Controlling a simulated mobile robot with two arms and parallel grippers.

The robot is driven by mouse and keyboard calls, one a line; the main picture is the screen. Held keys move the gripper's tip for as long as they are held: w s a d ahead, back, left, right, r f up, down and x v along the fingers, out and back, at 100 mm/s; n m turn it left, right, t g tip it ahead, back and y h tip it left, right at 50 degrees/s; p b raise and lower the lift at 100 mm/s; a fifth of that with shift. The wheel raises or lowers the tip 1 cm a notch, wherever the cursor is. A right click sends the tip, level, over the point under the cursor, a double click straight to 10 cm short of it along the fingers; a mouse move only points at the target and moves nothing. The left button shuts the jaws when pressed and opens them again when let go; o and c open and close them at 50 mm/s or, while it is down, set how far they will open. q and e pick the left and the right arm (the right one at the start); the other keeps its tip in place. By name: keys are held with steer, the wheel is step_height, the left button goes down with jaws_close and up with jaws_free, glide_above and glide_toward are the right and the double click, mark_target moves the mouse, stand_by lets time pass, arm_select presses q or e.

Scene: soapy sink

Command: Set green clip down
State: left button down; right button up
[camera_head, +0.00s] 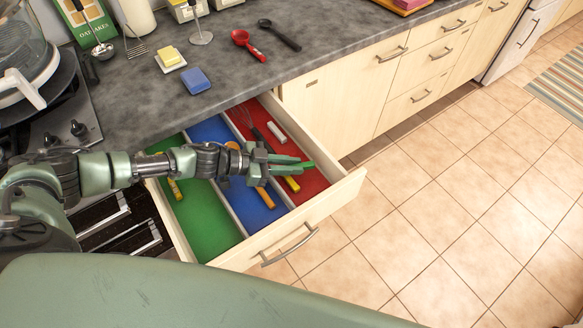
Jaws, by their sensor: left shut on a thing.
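My left gripper (291,166) reaches in from the left over the open drawer (351,187). It is shut on the green clip (306,165), a small bright green piece showing at the fingertips. The gripper is above the red compartment (310,186), at the drawer's right side. The fingers hide most of the clip. Whether the clip touches anything below I cannot tell. My right gripper is not in view.
The drawer also has a green compartment (204,222) and a blue one (240,201), holding several utensils. A white item (276,133) lies in the red compartment. On the counter (140,95) are a blue sponge (196,81), a butter dish (170,59) and a red spoon (246,43).

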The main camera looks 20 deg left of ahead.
arm_select(q)
steer(key=shift+f, duration=0.6)
steer(key=shift+f, duration=0.25)
steer(key=c, duration=1.3)
jaws_free()
steer(key=shift+c, duration=0.2)
steer(key=shift+r, duration=0.1)
